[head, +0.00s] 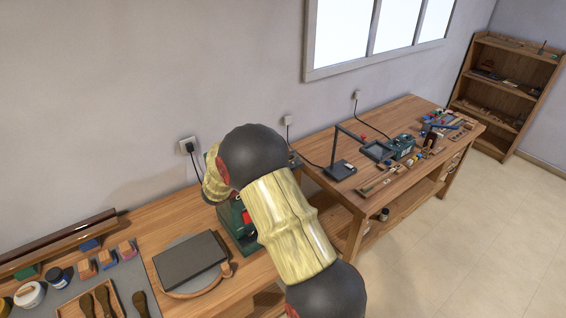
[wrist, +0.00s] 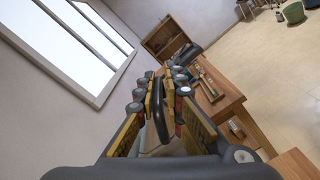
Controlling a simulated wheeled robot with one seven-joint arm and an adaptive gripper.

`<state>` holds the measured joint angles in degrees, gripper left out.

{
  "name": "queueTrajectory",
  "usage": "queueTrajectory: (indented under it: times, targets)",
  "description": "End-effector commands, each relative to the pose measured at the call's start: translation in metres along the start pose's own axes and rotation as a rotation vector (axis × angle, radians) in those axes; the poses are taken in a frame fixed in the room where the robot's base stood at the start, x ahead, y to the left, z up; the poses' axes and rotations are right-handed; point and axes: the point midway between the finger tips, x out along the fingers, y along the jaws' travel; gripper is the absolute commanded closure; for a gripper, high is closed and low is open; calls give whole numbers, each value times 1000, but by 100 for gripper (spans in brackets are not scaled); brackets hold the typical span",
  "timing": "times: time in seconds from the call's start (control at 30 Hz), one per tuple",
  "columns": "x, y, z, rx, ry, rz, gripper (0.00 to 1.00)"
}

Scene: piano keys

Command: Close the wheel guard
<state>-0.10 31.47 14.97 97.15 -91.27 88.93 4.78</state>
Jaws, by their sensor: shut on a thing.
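A green machine (head: 236,228) with a red part stands on the near workbench in the head view, largely hidden behind my arm. My gripper is hidden by the arm in that view. In the wrist view my gripper (wrist: 165,92) has its two yellow-padded fingers close together, shut on a black curved bar (wrist: 157,112) between them. The bar may be part of the wheel guard; the rest of the guard and the wheel cannot be made out. Whether the guard stands open or closed cannot be told.
The near workbench (head: 133,221) holds a dark flat slab (head: 190,262), several jars and brushes left of the machine. A wall socket (head: 188,146) with a cable is behind. A second bench (head: 402,186) with tools stands to the right, and a shelf (head: 508,88) beyond.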

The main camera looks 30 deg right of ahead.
Motion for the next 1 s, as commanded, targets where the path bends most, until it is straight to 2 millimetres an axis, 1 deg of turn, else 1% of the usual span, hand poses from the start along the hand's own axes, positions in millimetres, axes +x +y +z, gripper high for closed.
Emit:
queueTrajectory:
  times: [0.03,0.1,0.27,0.5,0.8,1.0]
  targets:
    - [-1,-9,-8,47,2,4,100]
    - [-1,-18,-12,107,2,4,100]
    - [-1,-36,-22,242,3,4,100]
    - [-1,-60,-41,441,4,4,100]
    - [-1,-83,-70,688,5,4,100]
    - [-1,-93,-89,836,5,4,100]
